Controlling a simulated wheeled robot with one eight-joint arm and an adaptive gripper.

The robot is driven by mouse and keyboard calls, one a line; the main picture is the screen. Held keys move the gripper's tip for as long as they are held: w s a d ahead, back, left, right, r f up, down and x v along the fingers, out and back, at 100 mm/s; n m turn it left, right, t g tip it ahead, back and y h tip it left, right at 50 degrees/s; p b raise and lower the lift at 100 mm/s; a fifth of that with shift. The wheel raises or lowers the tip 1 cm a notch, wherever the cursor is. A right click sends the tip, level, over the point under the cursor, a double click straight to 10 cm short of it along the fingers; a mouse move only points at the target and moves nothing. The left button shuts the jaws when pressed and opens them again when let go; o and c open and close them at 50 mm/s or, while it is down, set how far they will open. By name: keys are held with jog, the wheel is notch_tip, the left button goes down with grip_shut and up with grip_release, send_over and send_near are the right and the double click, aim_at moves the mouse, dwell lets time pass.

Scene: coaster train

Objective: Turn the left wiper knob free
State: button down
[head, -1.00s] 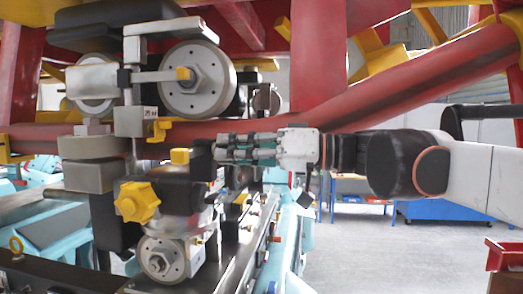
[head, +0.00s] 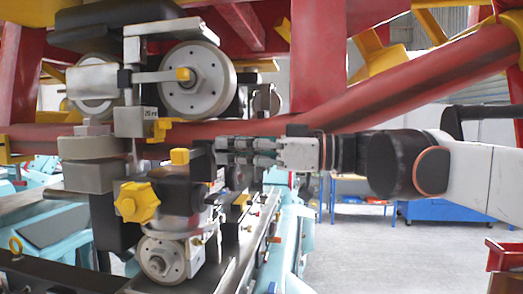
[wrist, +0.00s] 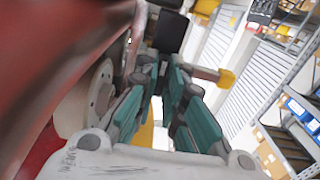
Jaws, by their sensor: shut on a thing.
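My gripper (head: 217,156) reaches in from the right, its fingers level and closed on a dark block-shaped piece (head: 202,160). In the wrist view the same dark piece (wrist: 171,32) sits at the tips of the teal-padded fingers (wrist: 163,68). I cannot tell for sure whether this dark piece is the left wiper knob. A yellow lobed knob (head: 137,201) faces the camera lower left, apart from my gripper. A small yellow block (head: 180,156) lies just left of the dark piece. The exact contact is partly hidden by the fingers.
Grey wheels (head: 197,80) and a lower wheel (head: 160,258) flank the fingers. A red beam (head: 390,90) crosses above my arm. A dark rail (head: 235,250) runs below. In the wrist view a red surface (wrist: 50,60) is close on the left.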

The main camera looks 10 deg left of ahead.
jog(key=c, duration=1.7)
grip_release()
jog(key=d, duration=0.8)
jog(key=s+d, duration=0.1)
jog(key=d, duration=0.3)
